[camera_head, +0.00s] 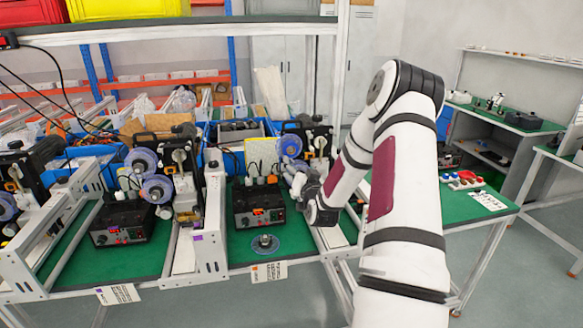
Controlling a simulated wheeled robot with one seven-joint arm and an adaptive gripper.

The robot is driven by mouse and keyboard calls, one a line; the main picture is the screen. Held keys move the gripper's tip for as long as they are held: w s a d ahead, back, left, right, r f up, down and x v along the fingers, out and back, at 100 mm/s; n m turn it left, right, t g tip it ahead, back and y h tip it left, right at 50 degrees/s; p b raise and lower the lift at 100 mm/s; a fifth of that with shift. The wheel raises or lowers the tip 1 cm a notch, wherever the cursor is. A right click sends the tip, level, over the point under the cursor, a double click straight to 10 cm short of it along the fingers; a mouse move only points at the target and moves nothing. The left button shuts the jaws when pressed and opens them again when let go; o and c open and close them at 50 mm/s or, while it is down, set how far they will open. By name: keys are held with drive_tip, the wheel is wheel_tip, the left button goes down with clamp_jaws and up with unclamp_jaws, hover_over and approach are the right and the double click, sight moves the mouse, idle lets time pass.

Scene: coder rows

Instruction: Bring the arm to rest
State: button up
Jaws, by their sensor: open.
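My arm rises from the bottom right, bends at a high elbow, and reaches down to the left over the green-topped bench (486,197). My gripper (296,182) is at the arm's end, beside the right black control box and above the bench top. It is small and partly hidden by the wrist, and I see nothing held in it.
A black control box (258,208) stands left of my gripper, with a blue disc (265,246) in front. Another control box (123,222) stands further left, beyond a white divider (212,225). A shelf frame post (341,75) rises behind my arm. Open floor lies at the right.

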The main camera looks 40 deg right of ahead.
drive_tip(key=shift+s+a, duration=0.1)
drive_tip(key=shift+s, duration=0.05)
drive_tip(key=w+a+r+n+g+y, duration=0.1)
drive_tip(key=w+a+r+n+y, duration=0.15)
drive_tip(key=a, duration=0.35)
drive_tip(key=w+a+r+n+y, duration=0.2)
drive_tip(key=a+r, duration=0.2)
drive_tip(key=a, duration=0.2)
drive_tip(key=s+a+r+n+g+y, duration=0.1)
drive_tip(key=s+a+r+g, duration=0.15)
drive_tip(key=a, duration=0.35)
drive_tip(key=s+a+r+n+g+y, duration=0.1)
drive_tip(key=a+r+n, duration=0.15)
drive_tip(key=a, duration=0.25)
drive_tip(key=s+a+r+g+y, duration=0.1)
drive_tip(key=s+a, duration=0.5)
drive_tip(key=s, duration=0.3)
drive_tip(key=s+a+r+n+g+y+b, duration=0.1)
drive_tip(key=s+a+r+g, duration=0.1)
drive_tip(key=s+a, duration=0.4)
drive_tip(key=s+a+r+n+g+y, duration=0.1)
drive_tip(key=s+a, duration=0.5)
drive_tip(key=s, duration=0.8)
drive_tip(key=shift+a+r+g, duration=0.25)
drive_tip(key=shift+a+g, duration=0.1)
drive_tip(key=shift+g, duration=0.2)
